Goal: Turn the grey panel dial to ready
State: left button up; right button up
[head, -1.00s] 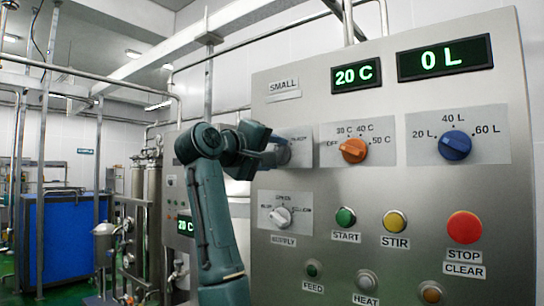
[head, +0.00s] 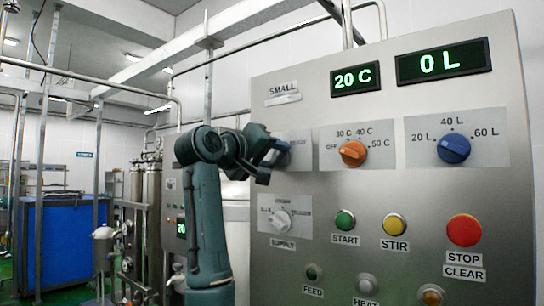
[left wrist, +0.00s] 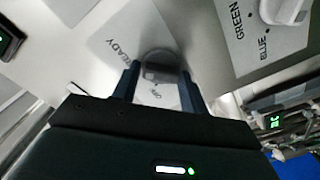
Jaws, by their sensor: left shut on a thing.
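The grey panel dial (left wrist: 160,70) is on a light label plate high on the left of the panel. In the head view my left gripper (head: 273,156) is at this dial and hides most of it. In the left wrist view the two dark fingers of the left gripper (left wrist: 157,84) are on either side of the dial, shut on it. The word READY shows on the plate to the dial's upper left, and a shorter, hard-to-read word is below it. My right gripper is not in view.
A white supply dial (head: 281,219) is just below. An orange temperature dial (head: 353,153) and a blue litre dial (head: 453,148) are to the right. Start (head: 345,220), stir (head: 394,224) and stop (head: 464,230) buttons are lower down. Displays read 20 C and 0 L.

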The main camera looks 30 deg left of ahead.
pick_arm(q)
jog(key=o, duration=0.8)
jog(key=shift+o, duration=0.2)
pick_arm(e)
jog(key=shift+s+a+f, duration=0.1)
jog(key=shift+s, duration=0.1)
pick_arm(q)
jog(key=shift+s, duration=0.15)
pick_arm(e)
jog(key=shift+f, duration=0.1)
pick_arm(q)
jog(key=shift+s, duration=0.3)
jog(key=s+a+b, duration=0.1)
jog(key=s+b, duration=0.3)
jog(key=s, duration=0.8)
jog(key=shift+s, duration=0.15)
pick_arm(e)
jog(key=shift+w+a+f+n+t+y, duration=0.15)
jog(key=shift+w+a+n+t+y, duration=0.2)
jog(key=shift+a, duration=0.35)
